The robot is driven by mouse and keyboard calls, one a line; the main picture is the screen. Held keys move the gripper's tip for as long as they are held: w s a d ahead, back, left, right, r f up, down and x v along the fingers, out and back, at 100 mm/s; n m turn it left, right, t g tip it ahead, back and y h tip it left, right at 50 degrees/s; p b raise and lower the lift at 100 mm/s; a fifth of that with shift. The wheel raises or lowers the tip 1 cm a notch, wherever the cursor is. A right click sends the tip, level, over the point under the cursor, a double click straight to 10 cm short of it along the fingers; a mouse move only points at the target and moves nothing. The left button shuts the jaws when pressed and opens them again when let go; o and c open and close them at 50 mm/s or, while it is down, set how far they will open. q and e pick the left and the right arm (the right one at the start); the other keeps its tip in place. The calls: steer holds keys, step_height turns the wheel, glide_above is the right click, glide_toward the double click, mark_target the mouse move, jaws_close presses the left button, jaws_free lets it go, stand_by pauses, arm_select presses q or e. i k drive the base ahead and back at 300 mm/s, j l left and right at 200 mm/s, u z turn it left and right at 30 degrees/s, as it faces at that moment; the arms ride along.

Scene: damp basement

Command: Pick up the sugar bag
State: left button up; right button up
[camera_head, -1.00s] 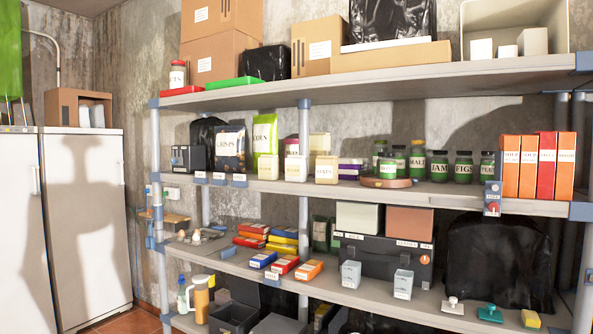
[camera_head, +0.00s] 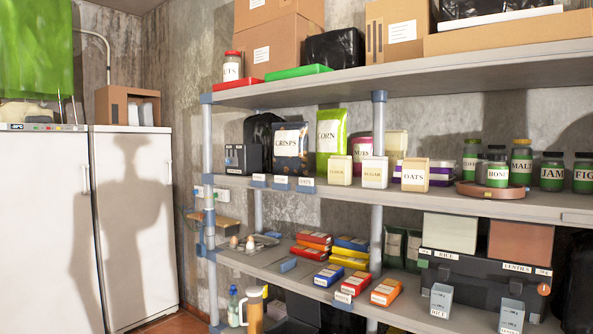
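Neither of my grippers shows in the head view.
Behind stand a crisps bag (camera_head: 290,148), a green corn bag (camera_head: 331,135) and a nuts jar (camera_head: 361,154). A shelf post (camera_head: 378,120) rises just behind the sugar. Jars stand on a round tray (camera_head: 490,190) to the right. White fridges (camera_head: 135,220) stand left.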

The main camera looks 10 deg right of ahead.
mark_target(376, 169)
steer(key=i+j+u, duration=0.2)
steer(key=i, duration=0.5)
steer(key=i+j+u, duration=0.1)
steer(key=i+u, duration=0.15)
steer(key=i, duration=0.5)
steer(key=i+z, duration=0.4)
steer(key=i+j+z, duration=0.2)
steer(key=z, duration=0.25)
steer(key=i+j+z, duration=0.4)
steer(key=k+l, duration=0.05)
steer(key=l, duration=0.05)
